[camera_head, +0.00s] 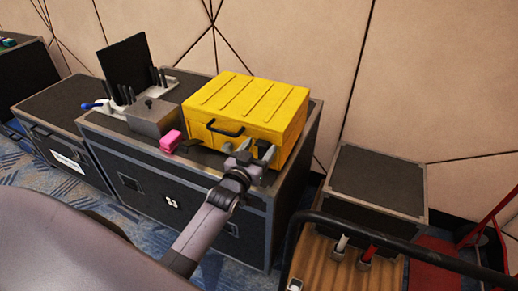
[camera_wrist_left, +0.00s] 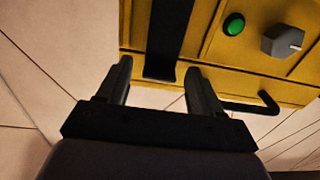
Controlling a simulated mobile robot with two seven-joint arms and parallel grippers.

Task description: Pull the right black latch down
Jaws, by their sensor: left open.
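The yellow case (camera_head: 255,103) sits on a dark flight case, with its black carry handle (camera_head: 225,128) on the front. My left gripper (camera_head: 256,150) is in front of the case's right part and covers the latch area there. In the left wrist view a black latch (camera_wrist_left: 166,38) lies on the yellow front (camera_wrist_left: 213,55). Its end shows between the open fingers of my left gripper (camera_wrist_left: 158,65); I cannot tell whether they touch it. My right gripper is not in view.
The front also has a green button (camera_wrist_left: 233,23), a grey knob (camera_wrist_left: 283,41) and a black bar (camera_wrist_left: 262,104). Left of the case are a pink block (camera_head: 171,140) and a grey metal box (camera_head: 153,117). A lower black box (camera_head: 378,180) stands at right.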

